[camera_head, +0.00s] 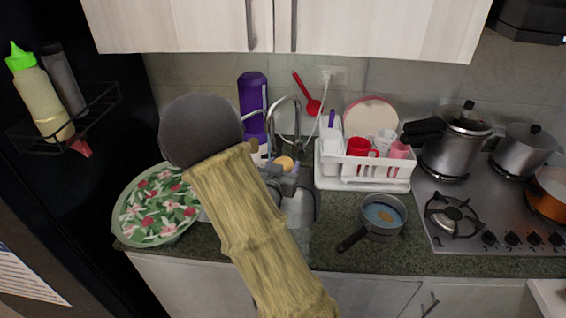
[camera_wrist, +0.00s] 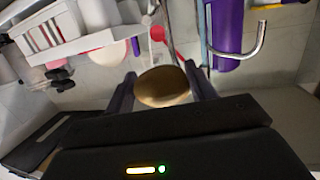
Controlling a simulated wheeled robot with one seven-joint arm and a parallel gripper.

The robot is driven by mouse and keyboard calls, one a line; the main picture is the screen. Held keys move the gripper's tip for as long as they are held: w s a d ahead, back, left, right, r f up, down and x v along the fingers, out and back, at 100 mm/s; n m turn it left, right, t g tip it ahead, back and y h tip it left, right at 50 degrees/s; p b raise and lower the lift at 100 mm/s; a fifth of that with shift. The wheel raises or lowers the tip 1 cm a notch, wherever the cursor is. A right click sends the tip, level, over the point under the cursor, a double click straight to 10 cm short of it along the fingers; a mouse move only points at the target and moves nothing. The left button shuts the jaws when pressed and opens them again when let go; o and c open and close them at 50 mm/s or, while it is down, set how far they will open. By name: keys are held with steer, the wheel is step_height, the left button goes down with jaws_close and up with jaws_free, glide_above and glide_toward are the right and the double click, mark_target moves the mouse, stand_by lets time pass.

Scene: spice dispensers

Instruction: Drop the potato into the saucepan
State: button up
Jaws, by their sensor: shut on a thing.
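The potato (camera_wrist: 162,87) is a tan, rounded lump between the two dark fingers of my gripper (camera_wrist: 161,94) in the wrist view. My gripper is shut on it. In the head view the potato (camera_head: 285,163) shows small and yellowish at the gripper (camera_head: 284,169), in front of the faucet and partly hidden by my arm. The saucepan (camera_head: 368,223) is a small dark pan on the counter to the right of my gripper. Its inside is bluish with a small orange-brown patch, and its handle points to the lower left. The gripper is apart from the saucepan.
A white dish rack (camera_head: 362,183) with red and pink cups stands behind the saucepan. The stove (camera_head: 470,225) with a pressure cooker (camera_head: 452,150) is at the right. A purple bottle (camera_head: 252,105) and the faucet (camera_head: 297,120) are behind my gripper. A floral plate (camera_head: 158,205) is at the left.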

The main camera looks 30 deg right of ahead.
steer(key=a+f+n+t+y+p, duration=0.2)
steer(key=a+n+y+p, duration=0.2)
steer(key=a+p, duration=0.4)
steer(key=a+f+n+t+y+p, duration=0.2)
steer(key=a+f+n+y+p, duration=0.1)
steer(key=a+y+p, duration=0.4)
steer(key=shift+w+a+f+n+t+p, duration=0.15)
steer(key=shift+w+a+n+t+p, duration=0.2)
steer(key=shift+a+n+p, duration=0.7)
